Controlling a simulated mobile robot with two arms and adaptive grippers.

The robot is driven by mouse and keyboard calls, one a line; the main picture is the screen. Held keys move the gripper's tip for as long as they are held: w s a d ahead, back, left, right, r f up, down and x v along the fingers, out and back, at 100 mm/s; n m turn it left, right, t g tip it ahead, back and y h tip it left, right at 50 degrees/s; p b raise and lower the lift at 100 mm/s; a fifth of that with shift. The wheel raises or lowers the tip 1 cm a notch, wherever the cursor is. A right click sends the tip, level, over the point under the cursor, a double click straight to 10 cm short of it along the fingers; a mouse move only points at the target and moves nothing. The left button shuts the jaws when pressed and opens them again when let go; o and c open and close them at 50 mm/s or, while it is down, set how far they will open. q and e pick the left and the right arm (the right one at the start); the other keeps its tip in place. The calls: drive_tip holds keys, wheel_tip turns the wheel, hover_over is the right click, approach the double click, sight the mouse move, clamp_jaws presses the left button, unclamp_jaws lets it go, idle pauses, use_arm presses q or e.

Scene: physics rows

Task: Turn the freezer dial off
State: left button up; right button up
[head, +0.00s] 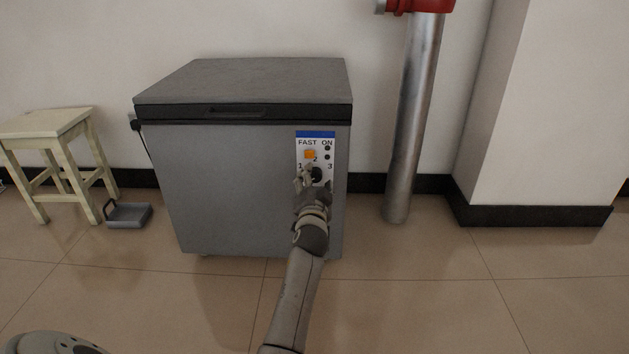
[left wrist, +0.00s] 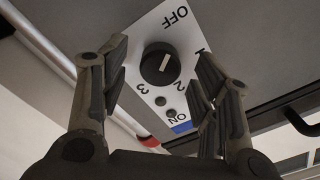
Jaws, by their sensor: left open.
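The grey chest freezer (head: 240,180) stands against the wall in the head view. Its white and blue control panel (head: 328,138) is on the front at right. The round black dial (head: 317,174) is partly covered by my left gripper (head: 303,179). In the left wrist view the dial (left wrist: 153,58) has a slanted white mark, with OFF, 1, 2 and 3 printed around it. I cannot tell which label the mark points to. My left gripper is open and empty, with its fingers on either side of the dial in that view. Contact with the dial is not visible. My right gripper is out of view.
A metal pipe (head: 410,130) with a red top stands right of the freezer, before a wall pillar (head: 545,110). A pale stool (head: 45,125) and a small grey tray (head: 127,222) are at left. The tiled floor in front is clear.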

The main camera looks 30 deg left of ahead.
use_arm(q)
drive_tip(key=v, duration=0.6)
drive_tip(key=shift+s, duration=0.1)
idle(0.4)
